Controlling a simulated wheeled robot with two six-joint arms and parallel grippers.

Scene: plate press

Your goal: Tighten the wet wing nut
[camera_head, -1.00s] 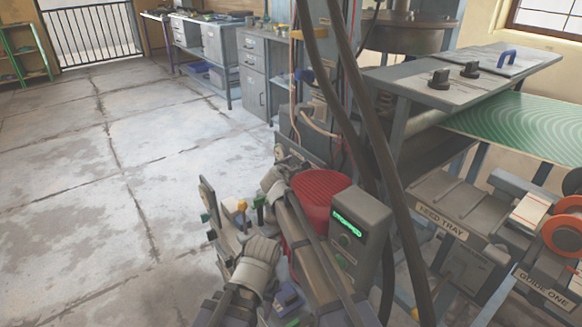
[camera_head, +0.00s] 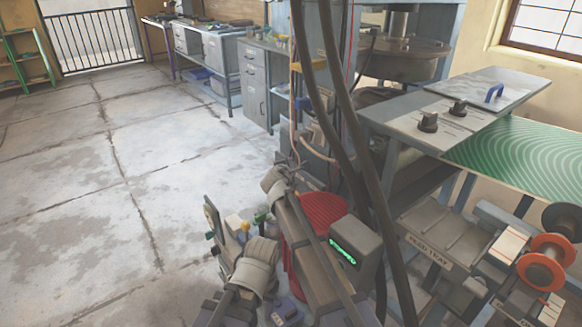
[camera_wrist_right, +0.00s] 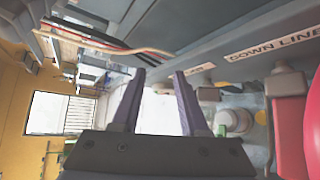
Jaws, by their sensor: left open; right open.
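I cannot make out a wet wing nut in either view. My left gripper (camera_head: 266,240) is at the lower middle of the head view, low beside a panel with small coloured handles (camera_head: 246,226); its fingers are hard to see there. My right gripper (camera_head: 288,168) is higher, near the pipes and hoses left of the press. In the right wrist view its two dark fingers (camera_wrist_right: 158,100) are apart with nothing between them. Pale valve-like fittings (camera_wrist_right: 235,122) are right of the fingers, below a "DOWN LINE" label (camera_wrist_right: 266,48).
A red ribbed drum (camera_head: 318,209) and a grey box with a green display (camera_head: 356,250) stand close to my right arm. Thick dark hoses (camera_head: 352,140) hang in front of the press. The feed tray (camera_head: 436,232) is at right. The floor (camera_head: 60,200) at left is clear.

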